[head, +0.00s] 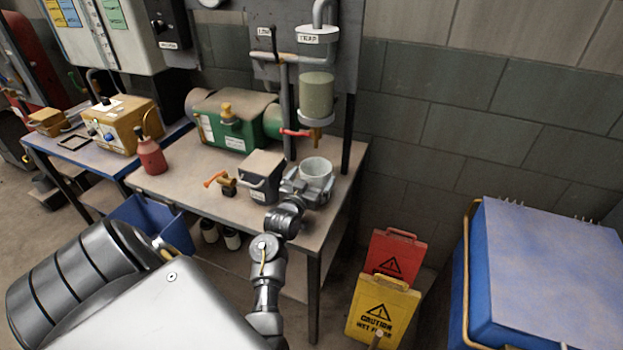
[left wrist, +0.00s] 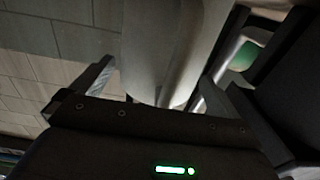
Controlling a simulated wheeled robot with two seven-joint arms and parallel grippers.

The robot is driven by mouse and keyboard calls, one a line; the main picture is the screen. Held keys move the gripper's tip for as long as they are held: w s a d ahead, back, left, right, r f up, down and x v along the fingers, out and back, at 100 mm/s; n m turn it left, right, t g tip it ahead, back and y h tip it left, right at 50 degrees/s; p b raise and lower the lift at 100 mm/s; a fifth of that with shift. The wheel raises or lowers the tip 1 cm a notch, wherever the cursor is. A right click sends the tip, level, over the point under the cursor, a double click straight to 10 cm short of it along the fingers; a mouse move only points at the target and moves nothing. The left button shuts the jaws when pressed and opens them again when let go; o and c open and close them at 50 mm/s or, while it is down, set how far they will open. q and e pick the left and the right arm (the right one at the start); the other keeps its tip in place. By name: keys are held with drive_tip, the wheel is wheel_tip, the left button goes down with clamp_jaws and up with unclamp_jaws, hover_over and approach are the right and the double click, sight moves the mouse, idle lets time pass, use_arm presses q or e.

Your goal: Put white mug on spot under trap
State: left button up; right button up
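The white mug (head: 315,167) stands upright near the right end of the bench, below the hanging trap jar (head: 317,95) and its outlet. My left gripper (head: 308,188) reaches it from the front, with its fingers around the mug's lower part. In the left wrist view the pale mug (left wrist: 160,50) lies between the two fingers of my left gripper (left wrist: 158,75). I cannot tell whether both fingers press on it. The mug's base and the spot under the trap are hidden by the gripper. My right gripper is not in view.
A grey box (head: 262,176) and a brass valve (head: 226,184) stand just left of the mug. A red-handled tap (head: 297,133) hangs close above. A red bottle (head: 151,155) and a green machine (head: 232,120) are farther left. Caution signs (head: 383,310) stand on the floor at right.

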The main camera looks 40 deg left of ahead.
use_arm(q)
drive_tip(key=shift+r, duration=0.15)
drive_tip(key=shift+s+d, duration=0.1)
drive_tip(key=shift+s, duration=0.2)
drive_tip(key=shift+b+v, duration=0.55)
drive_tip(key=shift+v, duration=2.85)
drive_tip(key=shift+d, duration=0.1)
